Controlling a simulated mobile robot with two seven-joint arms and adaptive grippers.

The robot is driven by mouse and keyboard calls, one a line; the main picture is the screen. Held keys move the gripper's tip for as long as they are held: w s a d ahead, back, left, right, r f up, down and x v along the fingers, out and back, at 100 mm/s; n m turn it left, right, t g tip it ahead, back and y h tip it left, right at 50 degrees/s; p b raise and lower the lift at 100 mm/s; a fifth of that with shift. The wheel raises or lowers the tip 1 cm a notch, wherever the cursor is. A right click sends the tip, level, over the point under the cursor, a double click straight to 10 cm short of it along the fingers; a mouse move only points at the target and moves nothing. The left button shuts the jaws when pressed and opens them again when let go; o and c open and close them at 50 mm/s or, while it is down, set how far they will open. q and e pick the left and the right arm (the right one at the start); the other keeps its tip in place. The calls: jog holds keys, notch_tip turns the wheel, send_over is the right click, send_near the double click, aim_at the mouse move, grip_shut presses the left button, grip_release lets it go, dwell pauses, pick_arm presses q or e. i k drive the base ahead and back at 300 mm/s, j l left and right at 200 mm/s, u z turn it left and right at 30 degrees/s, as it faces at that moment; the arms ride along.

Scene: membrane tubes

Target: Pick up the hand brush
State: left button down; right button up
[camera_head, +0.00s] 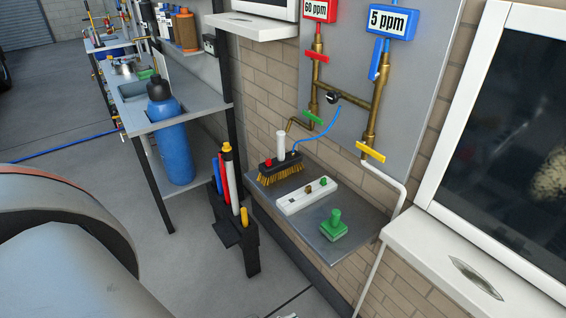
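The hand brush (280,170), with a dark block and yellow bristles pointing down, is at the back left of a grey wall shelf (318,228). A white upright cylinder (281,146) rises at the brush; I cannot tell whether it is part of it. A small red knob shows at the block's left end and a dark one at its right. Neither of my grippers is in view. A large rounded grey and copper-brown shape fills the lower left and seems to be part of my arm.
A blue bottle (170,135) stands farther left. A white-framed window is right.

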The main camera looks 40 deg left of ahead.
aim_at(284, 164)
jog(key=i+j, duration=0.1)
jog(key=j, duration=0.9)
jog(key=i+j, duration=0.15)
jog(key=j, duration=0.8)
jog(key=i, duration=0.05)
